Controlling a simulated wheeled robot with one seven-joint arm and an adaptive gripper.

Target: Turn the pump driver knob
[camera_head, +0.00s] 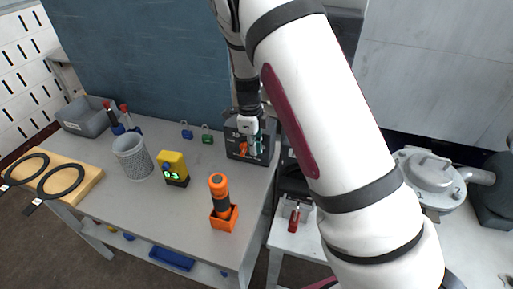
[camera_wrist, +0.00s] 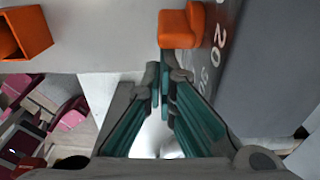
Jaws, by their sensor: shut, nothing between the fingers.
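The pump driver is a dark grey box (camera_head: 236,143) at the back right of the workbench. It also shows in the wrist view as a dark panel with white numerals (camera_wrist: 228,75). Its orange knob (camera_wrist: 181,27) is at the top middle of the wrist view, and a small part shows in the head view (camera_head: 243,149). My gripper (camera_wrist: 165,75), with teal fingers, is shut and empty. Its fingertips are right beside the knob's lower edge in the wrist view; I cannot tell whether they touch. In the head view, my gripper (camera_head: 256,150) is in front of the box.
An orange holder with a flashlight-like tool (camera_head: 221,200), a yellow meter (camera_head: 173,168), a mesh cup (camera_head: 132,157) and a grey bin (camera_head: 85,115) stand on the bench. Two small padlocks (camera_head: 187,130) are near the back wall. The bench front between them is clear.

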